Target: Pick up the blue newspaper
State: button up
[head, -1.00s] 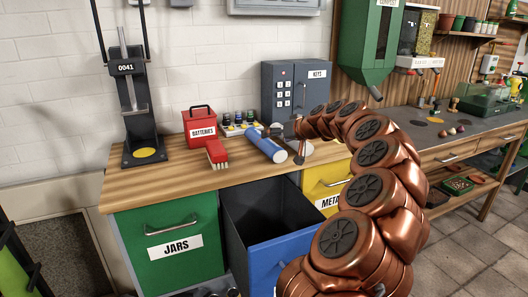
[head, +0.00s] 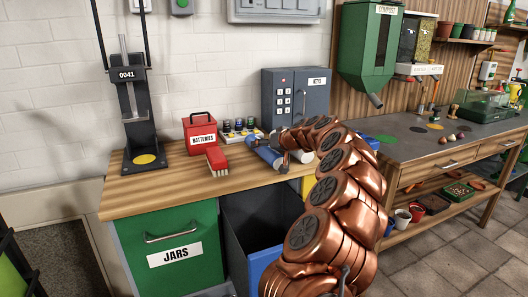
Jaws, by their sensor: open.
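The blue newspaper (head: 261,152) is a rolled tube lying on the wooden worktop, with a pale end facing the front right. My gripper (head: 285,157), at the end of my copper arm, points down just at the right side of the roll and covers part of its right end. The gripper is open and small in the picture. I cannot tell whether it touches the roll. Nothing is seen held.
A small rack (head: 240,131) and the grey keys cabinet (head: 298,95) are behind. An open blue drawer (head: 264,262) lies below, beside the green jars drawer (head: 170,250).

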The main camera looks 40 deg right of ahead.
jog(key=shift+w, duration=0.1)
jog(key=c, duration=1.4)
